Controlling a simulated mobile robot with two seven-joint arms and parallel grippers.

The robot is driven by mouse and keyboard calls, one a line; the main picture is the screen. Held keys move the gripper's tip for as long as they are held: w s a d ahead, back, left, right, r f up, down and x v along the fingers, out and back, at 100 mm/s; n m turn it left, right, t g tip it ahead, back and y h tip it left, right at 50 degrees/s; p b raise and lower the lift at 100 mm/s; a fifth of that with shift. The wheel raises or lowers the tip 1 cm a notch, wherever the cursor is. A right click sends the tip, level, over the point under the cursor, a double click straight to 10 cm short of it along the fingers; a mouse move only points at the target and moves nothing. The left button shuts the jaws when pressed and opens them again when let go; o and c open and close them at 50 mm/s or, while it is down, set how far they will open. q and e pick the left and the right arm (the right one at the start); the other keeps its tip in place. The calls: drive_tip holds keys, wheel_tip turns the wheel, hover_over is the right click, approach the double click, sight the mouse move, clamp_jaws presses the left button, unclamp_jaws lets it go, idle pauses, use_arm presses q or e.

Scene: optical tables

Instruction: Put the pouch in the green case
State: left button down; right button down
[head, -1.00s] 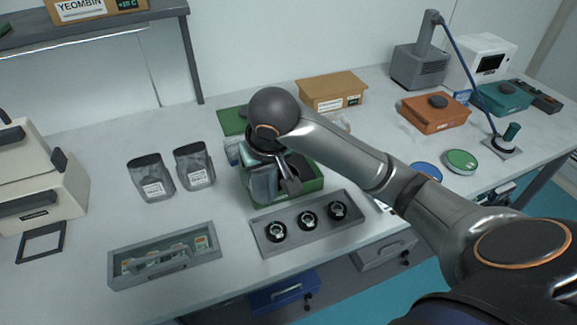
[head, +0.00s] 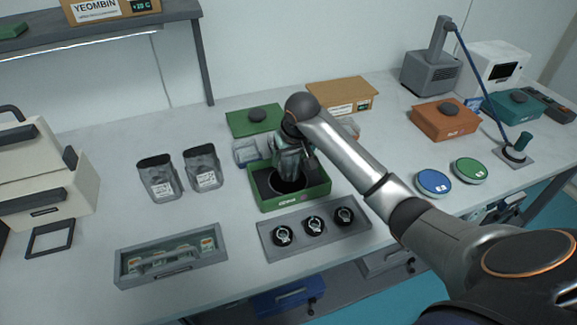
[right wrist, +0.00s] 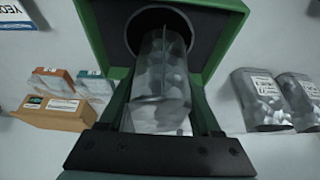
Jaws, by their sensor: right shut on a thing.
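The green case (head: 292,201) stands open on the table, with a dark round recess inside. My right gripper (head: 290,150) is above it, shut on a grey, partly see-through pouch (head: 288,165). The right wrist view shows the pouch (right wrist: 161,75) between the fingers, its far end at the round opening of the case (right wrist: 222,48). I cannot tell how deep the pouch reaches, or whether it touches the case. A green lid (head: 236,124) with a dark knob lies behind the case. My left gripper is not in view.
Two similar grey pouches, one at the left (head: 160,178) and one nearer the case (head: 203,168), stand apart from it. A grey tray with three round pieces (head: 275,246) lies close in front. A cardboard box (head: 342,94) and small clear containers sit behind.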

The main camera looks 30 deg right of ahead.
sight(293, 152)
drive_tip(key=shift+w+d+f, duration=0.15)
drive_tip(key=shift+d+f, duration=0.05)
drive_tip(key=shift+w+d+f, duration=0.1)
drive_tip(key=shift+f, duration=1.6)
drive_tip(key=shift+f, duration=0.2)
drive_tip(key=shift+c, duration=0.4)
unclamp_jaws()
drive_tip(key=shift+r, duration=0.55)
drive_tip(key=v, duration=1.1)
drive_tip(key=shift+s+r, duration=0.1)
drive_tip(key=shift+s, duration=0.15)
